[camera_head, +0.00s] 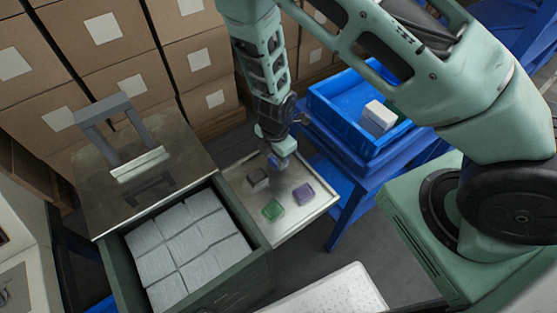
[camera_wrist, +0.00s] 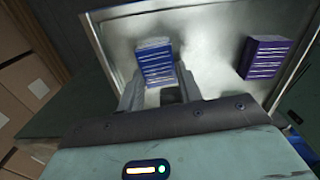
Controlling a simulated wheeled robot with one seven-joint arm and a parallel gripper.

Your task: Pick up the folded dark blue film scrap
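The folded dark blue film scrap (camera_wrist: 155,62) is a small blue block with pale stripes on its face. In the wrist view it lies on the metal tray (camera_wrist: 210,30), straight ahead of my gripper. My gripper (camera_wrist: 160,82) is open, with one finger on each side of the scrap's near end; a narrow gap shows on the right, and contact on the left is unclear. In the head view my gripper (camera_head: 279,160) points down over the tray's far part, and the scrap (camera_head: 274,161) is mostly hidden by it.
A blue bin (camera_head: 335,118) holding a pale block stands right. A green box (camera_head: 262,252) of white packs adjoins the tray at left. Cartons stand behind.

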